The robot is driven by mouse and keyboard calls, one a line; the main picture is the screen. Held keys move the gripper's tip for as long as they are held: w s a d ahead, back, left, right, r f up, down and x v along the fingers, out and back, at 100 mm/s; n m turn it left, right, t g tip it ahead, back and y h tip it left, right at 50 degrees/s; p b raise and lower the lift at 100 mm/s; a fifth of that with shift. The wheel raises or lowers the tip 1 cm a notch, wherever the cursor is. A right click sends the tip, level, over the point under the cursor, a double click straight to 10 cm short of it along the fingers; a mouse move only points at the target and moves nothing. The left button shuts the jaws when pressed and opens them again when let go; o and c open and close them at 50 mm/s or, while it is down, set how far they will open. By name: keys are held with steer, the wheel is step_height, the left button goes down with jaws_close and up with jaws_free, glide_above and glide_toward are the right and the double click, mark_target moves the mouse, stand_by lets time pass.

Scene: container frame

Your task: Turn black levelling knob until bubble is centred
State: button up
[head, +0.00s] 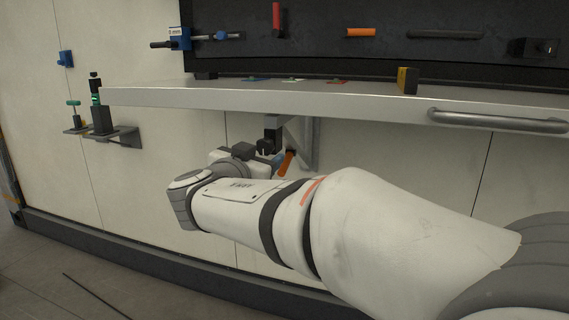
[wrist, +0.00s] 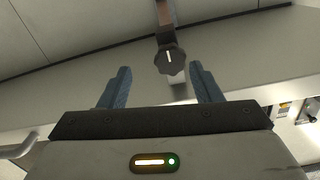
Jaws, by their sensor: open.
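The black levelling knob (wrist: 169,64) has a lobed rim and a white mark pointing nearly straight up in the wrist view. It hangs below the underside of the worktop on a brownish stem or bracket. My gripper (wrist: 160,69) is open, with its two blue-grey fingers apart. The knob appears in the gap at the fingertips, nearer the right finger, with no clear contact. I cannot tell its exact depth. In the head view my arm reaches under the worktop (head: 300,98) and largely hides the gripper. I cannot make out the bubble in either view.
A metal support leg and an orange part (head: 287,163) are close to my wrist under the worktop. A grey handle (head: 497,121) runs along the worktop's front edge. A wall bracket (head: 125,135) with black and green fittings stands at left. The floor at left is mostly clear.

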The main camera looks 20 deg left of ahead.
mark_target(263, 149)
steer(key=shift+w+a, duration=0.1)
steer(key=shift+a, duration=0.5)
steer(key=shift+w+r+y, duration=0.1)
steer(key=shift+w+y, duration=0.2)
steer(key=shift+w, duration=0.1)
steer(key=w, duration=0.6)
steer(key=shift+w+d, duration=0.25)
steer(key=shift+w, duration=0.15)
steer(key=shift+c, duration=0.4)
steer(key=c, duration=0.9)
steer(key=shift+b, duration=0.3)
